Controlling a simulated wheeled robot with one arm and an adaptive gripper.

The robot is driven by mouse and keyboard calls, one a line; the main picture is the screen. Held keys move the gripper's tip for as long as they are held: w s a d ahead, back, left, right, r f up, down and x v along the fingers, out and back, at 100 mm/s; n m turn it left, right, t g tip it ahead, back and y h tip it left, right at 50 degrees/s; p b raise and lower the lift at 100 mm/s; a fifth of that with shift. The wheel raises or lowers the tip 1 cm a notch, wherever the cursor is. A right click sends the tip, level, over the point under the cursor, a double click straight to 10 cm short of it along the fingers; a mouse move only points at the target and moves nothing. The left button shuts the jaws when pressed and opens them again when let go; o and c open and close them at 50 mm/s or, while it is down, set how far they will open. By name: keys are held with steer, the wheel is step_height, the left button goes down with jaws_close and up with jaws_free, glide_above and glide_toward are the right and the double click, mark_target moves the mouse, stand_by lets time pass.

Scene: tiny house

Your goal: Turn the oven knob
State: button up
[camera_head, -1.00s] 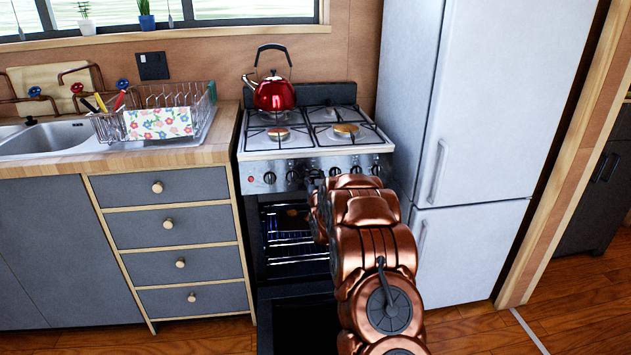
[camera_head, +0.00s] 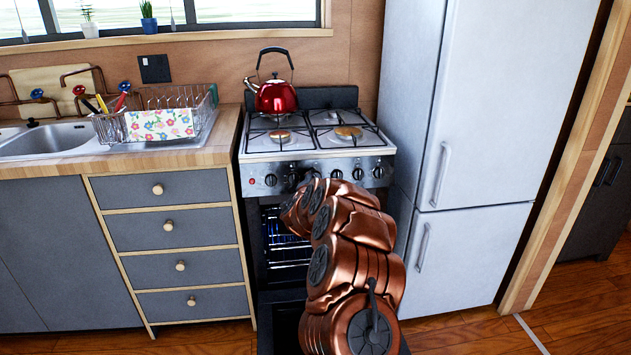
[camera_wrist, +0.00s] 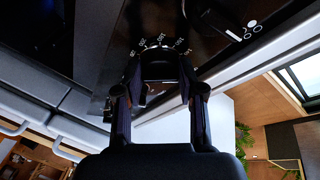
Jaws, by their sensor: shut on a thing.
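The stove (camera_head: 316,168) stands between the counter and the fridge, with a row of dark knobs along its silver front panel. My gripper (camera_head: 303,182) is at the middle of this panel, mostly hidden behind my copper-coloured arm in the head view. In the wrist view my gripper (camera_wrist: 161,76) is shut on a dark oven knob (camera_wrist: 159,57), with its fingers on either side. White dial numbers fan around the knob. The panel appears tilted in this view.
The oven door (camera_head: 283,322) is open and lowered below my arm. A red kettle (camera_head: 275,97) stands on the back left burner. The fridge (camera_head: 470,130) is close on the right, drawers (camera_head: 165,230) on the left.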

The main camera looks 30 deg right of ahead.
steer(key=shift+r+m+g+y+p, duration=0.15)
steer(key=shift+m+g+p, duration=0.5)
steer(key=shift+m, duration=1.05)
steer(key=shift+m+g+y+p, duration=0.15)
steer(key=shift+m+g+p, duration=0.5)
steer(key=shift+m, duration=1.05)
steer(key=o, duration=1.1)
steer(key=shift+o, duration=0.2)
steer(key=v, duration=1.2)
